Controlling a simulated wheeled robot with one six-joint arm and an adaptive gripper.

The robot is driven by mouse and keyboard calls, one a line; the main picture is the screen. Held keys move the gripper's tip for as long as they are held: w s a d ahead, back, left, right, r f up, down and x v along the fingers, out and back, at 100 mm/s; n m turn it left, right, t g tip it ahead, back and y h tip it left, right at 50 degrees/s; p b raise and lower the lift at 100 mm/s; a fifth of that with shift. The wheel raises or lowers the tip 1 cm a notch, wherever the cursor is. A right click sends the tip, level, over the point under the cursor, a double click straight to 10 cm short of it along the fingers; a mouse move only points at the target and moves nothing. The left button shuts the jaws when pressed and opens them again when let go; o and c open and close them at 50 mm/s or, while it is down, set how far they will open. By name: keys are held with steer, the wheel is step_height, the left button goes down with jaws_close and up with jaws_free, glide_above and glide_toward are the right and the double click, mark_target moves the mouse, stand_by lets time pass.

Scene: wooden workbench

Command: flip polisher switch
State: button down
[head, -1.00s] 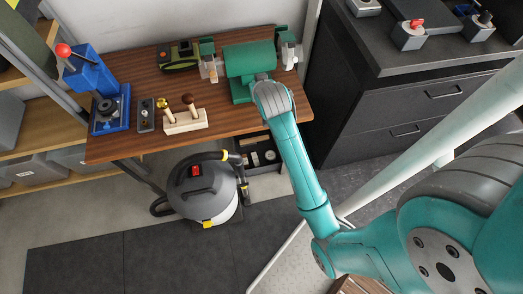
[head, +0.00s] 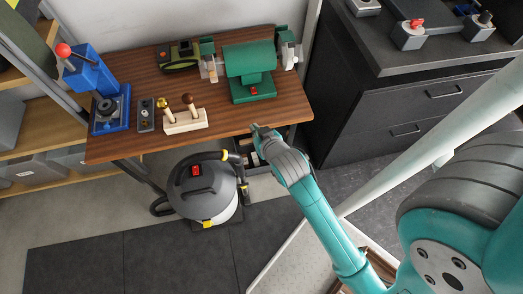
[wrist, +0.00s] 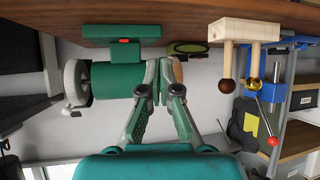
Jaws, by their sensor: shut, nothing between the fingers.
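The green polisher (head: 250,60) stands at the back right of the wooden bench, with a pale wheel on each side. Its red switch (head: 254,91) shows on the front of the green base. My gripper (head: 258,128) is at the bench's front edge, in front of the polisher and apart from it. In the wrist view, which looks upside down, the polisher (wrist: 115,80) and red switch (wrist: 123,41) lie left of my gripper (wrist: 158,64). The fingers are together and empty. I cannot tell which way the switch is set.
A wooden block with two knobs (head: 186,124), a small grey box (head: 146,115) and a blue press (head: 108,112) stand left on the bench (head: 225,120). A vacuum cleaner (head: 203,190) stands below. A dark cabinet (head: 400,105) is close on the right.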

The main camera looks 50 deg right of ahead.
steer(key=s+a+n+t+y, duration=0.1)
steer(key=s+a, duration=0.5)
steer(key=s, duration=0.1)
steer(key=shift+s+f+n+t, duration=0.2)
steer(key=shift+f+n+t, duration=0.1)
steer(key=shift+f, duration=0.1)
stand_by(0.3)
steer(key=s+a+r+n+t+y, duration=0.1)
steer(key=s+a+r, duration=0.2)
steer(key=s, duration=0.6)
steer(key=s+a+r+n+t+y, duration=0.1)
steer(key=s+a+r, duration=0.3)
steer(key=s, duration=0.6)
steer(key=shift+a+r+n+t+y, duration=0.15)
steer(key=shift+r+n+t+y, duration=0.2)
steer(key=shift+r+y, duration=0.5)
